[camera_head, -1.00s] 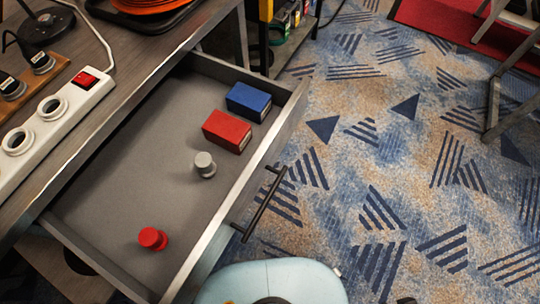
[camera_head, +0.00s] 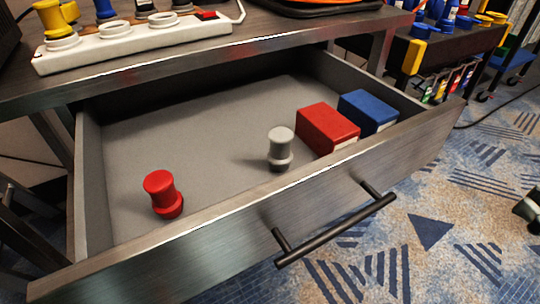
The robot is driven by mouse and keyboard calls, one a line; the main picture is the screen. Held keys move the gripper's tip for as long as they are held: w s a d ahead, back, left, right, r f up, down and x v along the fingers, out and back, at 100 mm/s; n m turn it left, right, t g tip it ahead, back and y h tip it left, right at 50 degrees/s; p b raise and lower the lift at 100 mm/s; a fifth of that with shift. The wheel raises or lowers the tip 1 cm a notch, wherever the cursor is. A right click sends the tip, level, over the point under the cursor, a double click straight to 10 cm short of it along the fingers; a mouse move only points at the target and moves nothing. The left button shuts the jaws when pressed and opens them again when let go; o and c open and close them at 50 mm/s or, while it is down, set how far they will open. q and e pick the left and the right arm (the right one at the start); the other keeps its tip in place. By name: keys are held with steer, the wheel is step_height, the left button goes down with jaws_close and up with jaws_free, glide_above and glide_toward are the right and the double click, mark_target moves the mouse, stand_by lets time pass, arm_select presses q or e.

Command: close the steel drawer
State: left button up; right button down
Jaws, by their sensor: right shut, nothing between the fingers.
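The steel drawer (camera_head: 205,250) hangs pulled out from under the table, its inside open to view. Its dark bar handle (camera_head: 335,233) runs across the front panel. Inside lie a red box (camera_head: 325,127), a blue box (camera_head: 367,112), a grey knob-shaped piece (camera_head: 280,148) and a red knob-shaped piece (camera_head: 162,193). A small part of my right gripper (camera_head: 528,208) shows at the right edge, well apart from the handle. It is shut and holds nothing. My left gripper is not in view.
The table top (camera_head: 255,45) above the drawer bears a white power strip (camera_head: 135,47) with several round sockets and plugs. Another unit with coloured items (camera_head: 450,40) stands behind on the right. Patterned carpet (camera_head: 470,200) lies clear to the right of the drawer.

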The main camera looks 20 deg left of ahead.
steer(key=f, duration=0.1)
steer(key=p, duration=0.2)
glide_toward(420, 136)
steer(key=x, duration=0.6)
steer(key=shift+w, duration=0.1)
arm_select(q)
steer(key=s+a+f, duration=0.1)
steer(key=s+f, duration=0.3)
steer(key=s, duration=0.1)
arm_select(e)
steer(key=shift+w+a, duration=0.35)
steer(key=shift+a, duration=0.15)
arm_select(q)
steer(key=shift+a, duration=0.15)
arm_select(e)
steer(key=shift+w+f, duration=0.1)
